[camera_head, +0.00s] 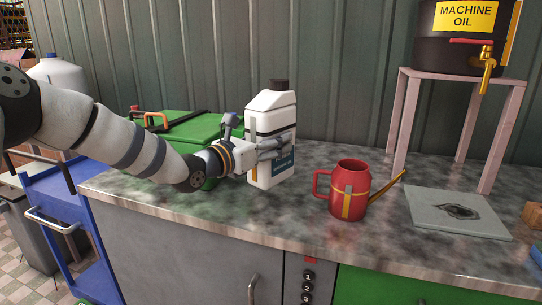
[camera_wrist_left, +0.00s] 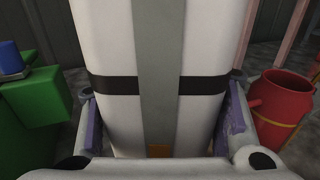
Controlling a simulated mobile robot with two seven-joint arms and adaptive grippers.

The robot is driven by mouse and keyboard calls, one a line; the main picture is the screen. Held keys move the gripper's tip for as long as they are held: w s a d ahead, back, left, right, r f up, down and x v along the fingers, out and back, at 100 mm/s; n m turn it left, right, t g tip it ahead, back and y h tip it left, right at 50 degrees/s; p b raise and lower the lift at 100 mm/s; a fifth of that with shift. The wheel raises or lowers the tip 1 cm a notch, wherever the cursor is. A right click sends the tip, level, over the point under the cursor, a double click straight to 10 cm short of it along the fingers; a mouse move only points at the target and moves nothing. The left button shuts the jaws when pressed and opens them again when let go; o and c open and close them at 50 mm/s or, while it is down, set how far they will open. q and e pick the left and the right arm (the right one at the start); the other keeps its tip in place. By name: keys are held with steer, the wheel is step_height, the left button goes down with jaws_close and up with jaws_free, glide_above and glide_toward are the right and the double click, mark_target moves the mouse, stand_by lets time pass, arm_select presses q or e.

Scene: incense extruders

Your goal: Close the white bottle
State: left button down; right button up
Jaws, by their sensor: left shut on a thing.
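Whether the cap is fully tightened cannot be told. My left gripper (camera_head: 268,148) is shut around the middle of the bottle's body, reaching in from the left. In the left wrist view the bottle (camera_wrist_left: 118,55) fills the middle, with a dark band and a grey strip, and a finger lies along each side of it. The bottle's cap is outside the left wrist view. My right gripper is not in view.
A red oil can (camera_head: 348,181) stands right of the bottle. A green box (camera_head: 182,128) is behind my left arm. A pink stand (camera_head: 398,125) holds a machine oil barrel (camera_head: 440,45). A grey plate (camera_head: 455,213) lies at right. The front counter between is clear.

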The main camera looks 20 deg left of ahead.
arm_select(q)
steer(key=f, duration=0.2)
steer(key=w+f, duration=0.1)
steer(key=f, duration=0.1)
steer(key=shift+b, duration=0.35)
steer(key=shift+s+r, duration=0.1)
steer(key=shift+r, duration=0.05)
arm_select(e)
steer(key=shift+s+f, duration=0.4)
arm_select(q)
steer(key=c, duration=0.6)
jaws_free()
steer(key=shift+f, duration=0.3)
steer(key=shift+o, duration=0.2)
